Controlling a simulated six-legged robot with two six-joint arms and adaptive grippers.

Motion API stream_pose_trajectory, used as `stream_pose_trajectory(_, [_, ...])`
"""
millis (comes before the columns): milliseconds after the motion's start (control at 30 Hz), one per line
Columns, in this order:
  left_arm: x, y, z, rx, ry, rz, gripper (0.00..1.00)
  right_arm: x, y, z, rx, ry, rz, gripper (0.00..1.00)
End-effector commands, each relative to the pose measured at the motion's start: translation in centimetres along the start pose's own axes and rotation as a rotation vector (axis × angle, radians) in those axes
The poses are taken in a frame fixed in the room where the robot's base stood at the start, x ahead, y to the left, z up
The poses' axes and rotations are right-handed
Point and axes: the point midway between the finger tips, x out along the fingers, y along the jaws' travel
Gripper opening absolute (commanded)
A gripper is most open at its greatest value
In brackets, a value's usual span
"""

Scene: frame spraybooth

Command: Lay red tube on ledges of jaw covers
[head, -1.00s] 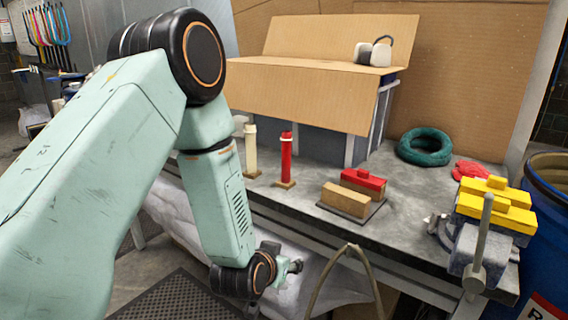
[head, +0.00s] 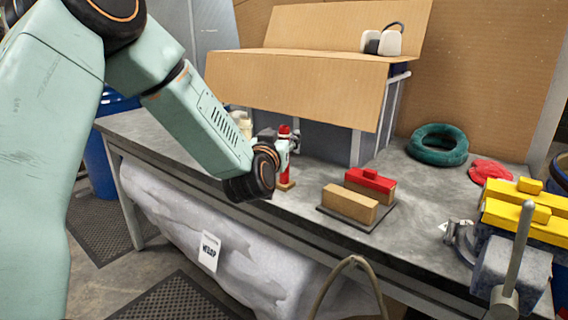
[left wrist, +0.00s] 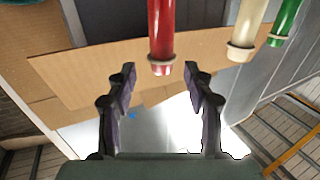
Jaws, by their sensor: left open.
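The red tube (head: 284,172) stands upright on a small wooden base on the bench, partly hidden behind my left gripper. In the left wrist view the red tube (left wrist: 161,32) shows a collared end in line with the gap between my fingers. My left gripper (head: 287,141) is at the tube's upper part in the head view. In the left wrist view my left gripper (left wrist: 159,72) is open, with nothing visibly clamped. The yellow jaw covers (head: 520,220) sit on the vise (head: 508,268) at the right. My right gripper is not in view.
A cream tube (head: 243,120) stands left of the red one; a green tube (left wrist: 287,22) shows in the left wrist view. Red and tan blocks (head: 350,205) lie mid-bench (head: 420,205). A teal ring (head: 438,145) and red cloth (head: 490,172) lie behind the vise.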

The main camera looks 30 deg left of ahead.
Motion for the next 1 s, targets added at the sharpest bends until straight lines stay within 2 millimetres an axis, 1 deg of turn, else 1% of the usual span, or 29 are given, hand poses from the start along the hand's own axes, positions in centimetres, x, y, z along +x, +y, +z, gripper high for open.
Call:
stream_pose_trajectory(200, [3.0,-0.6,-0.3,0.001,0.002,0.000,0.52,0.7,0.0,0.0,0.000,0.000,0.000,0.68])
stream_pose_trajectory(300, [4.1,-0.5,-0.3,0.001,0.001,0.001,0.52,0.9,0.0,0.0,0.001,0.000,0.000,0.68])
stream_pose_trajectory(433, [4.9,-0.5,-0.3,0.001,0.000,0.002,0.52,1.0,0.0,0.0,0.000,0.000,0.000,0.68])
stream_pose_trajectory(667, [5.2,-0.6,-0.4,0.000,-0.001,0.001,0.52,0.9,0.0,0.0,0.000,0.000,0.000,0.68])
stream_pose_trajectory(1000, [5.2,-0.6,-0.4,0.000,-0.001,0.001,0.24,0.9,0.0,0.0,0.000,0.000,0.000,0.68])
